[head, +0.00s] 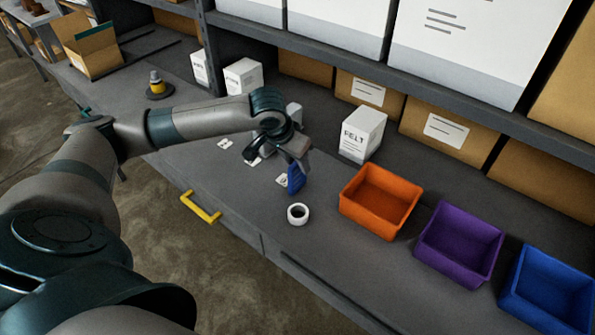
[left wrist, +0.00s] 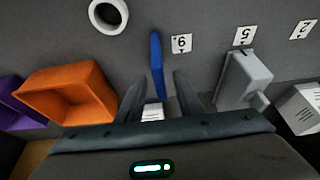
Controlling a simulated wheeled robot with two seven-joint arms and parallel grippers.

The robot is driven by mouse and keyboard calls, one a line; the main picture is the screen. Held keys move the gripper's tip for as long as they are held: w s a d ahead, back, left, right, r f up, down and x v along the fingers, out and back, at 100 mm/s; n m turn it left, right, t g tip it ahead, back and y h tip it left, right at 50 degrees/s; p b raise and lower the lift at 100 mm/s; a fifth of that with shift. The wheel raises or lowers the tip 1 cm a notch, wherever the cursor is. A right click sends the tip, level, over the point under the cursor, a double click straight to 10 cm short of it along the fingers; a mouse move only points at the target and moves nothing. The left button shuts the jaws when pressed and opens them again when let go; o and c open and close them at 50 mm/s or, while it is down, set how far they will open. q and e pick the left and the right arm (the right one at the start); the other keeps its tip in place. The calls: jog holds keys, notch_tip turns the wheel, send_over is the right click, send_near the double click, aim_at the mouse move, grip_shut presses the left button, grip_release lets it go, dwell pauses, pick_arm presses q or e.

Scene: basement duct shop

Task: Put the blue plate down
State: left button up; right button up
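The blue plate (head: 296,179) stands on edge below my left gripper (head: 297,160), beside the tag marked 6. In the left wrist view the blue plate (left wrist: 156,58) shows as a thin upright strip between the two fingers of my left gripper (left wrist: 159,78). A gap shows on each side of the plate, so the fingers look open around it. Whether its lower edge touches the bench is hard to tell. The tag marked 6 (left wrist: 181,43) lies flat close to the plate. My right gripper is not in view.
A white ring (head: 298,214) lies near the front edge. Orange (head: 353,207), purple (head: 421,249) and blue (head: 508,294) bins stand to the right. A white BELT box (head: 362,136) is behind. A grey part (left wrist: 243,80) stands by the tag marked 5 (left wrist: 244,36).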

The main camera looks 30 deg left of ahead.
pick_arm(q)
jog(key=shift+w+f, duration=0.25)
jog(key=shift+f, duration=0.35)
grip_shut()
jog(key=shift+r, duration=0.15)
jog(key=shift+r+b, duration=0.35)
jog(key=shift+r, duration=0.15)
notch_tip(320, 180, up, 2)
jog(key=shift+w+r+b, duration=0.1)
jog(key=shift+b, duration=0.55)
jog(key=w+d+r+b, duration=0.3)
jog(key=d+r, duration=0.4)
jog(key=d, duration=0.4)
jog(key=shift+d+r+b, duration=0.2)
jog(key=shift+r+b, duration=0.15)
